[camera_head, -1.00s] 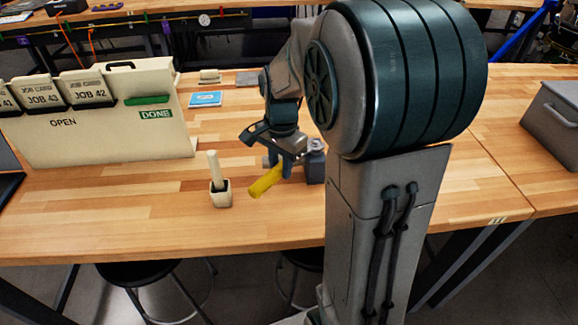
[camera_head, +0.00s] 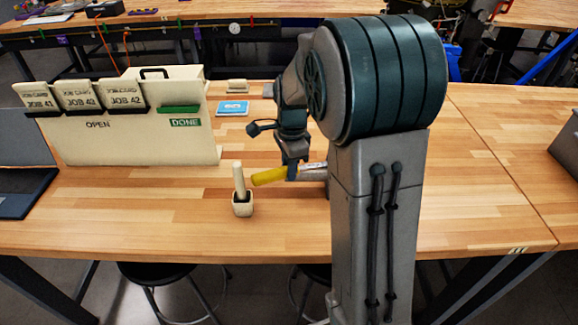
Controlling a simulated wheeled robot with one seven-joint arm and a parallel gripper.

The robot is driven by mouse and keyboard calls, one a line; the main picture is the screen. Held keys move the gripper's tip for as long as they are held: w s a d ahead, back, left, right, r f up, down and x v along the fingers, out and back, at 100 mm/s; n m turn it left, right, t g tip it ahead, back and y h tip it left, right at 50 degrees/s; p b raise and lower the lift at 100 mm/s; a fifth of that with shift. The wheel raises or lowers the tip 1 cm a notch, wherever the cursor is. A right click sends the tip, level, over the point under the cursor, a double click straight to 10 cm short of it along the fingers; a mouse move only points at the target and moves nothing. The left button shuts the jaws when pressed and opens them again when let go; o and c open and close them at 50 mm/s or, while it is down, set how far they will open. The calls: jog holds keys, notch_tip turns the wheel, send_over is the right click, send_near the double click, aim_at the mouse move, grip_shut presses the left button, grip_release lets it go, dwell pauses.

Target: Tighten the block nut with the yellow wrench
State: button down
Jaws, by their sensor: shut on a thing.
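The yellow wrench (camera_head: 269,176) has a yellow handle pointing left and a grey metal end (camera_head: 313,166) reaching right. My gripper (camera_head: 291,174) is shut on the wrench where the handle meets the metal, and holds it roughly level above the table. The wrench's right end runs up to my arm column in the picture. The block and its nut are hidden behind my arm, so I cannot tell whether the wrench is on the nut.
A small cream holder (camera_head: 242,207) with an upright stick stands just left of the handle. A job card board (camera_head: 140,140) marked OPEN and DONE stands at left. A blue card (camera_head: 232,108) lies behind.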

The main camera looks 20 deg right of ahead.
jog(key=shift+s+d, duration=0.1)
jog(key=shift+d, duration=0.15)
jog(key=shift+w+r+p, duration=0.2)
jog(key=shift+r+p, duration=0.1)
jog(key=shift+p, duration=0.2)
jog(key=shift+s+d+r, duration=0.15)
jog(key=shift+d+r, duration=0.05)
jog(key=shift+r, duration=0.2)
jog(key=shift+a+r+p, duration=0.3)
jog(key=shift+r+p, duration=0.3)
jog(key=shift+p, duration=0.1)
jog(key=shift+r+p, duration=1.1)
jog(key=shift+r, duration=0.35)
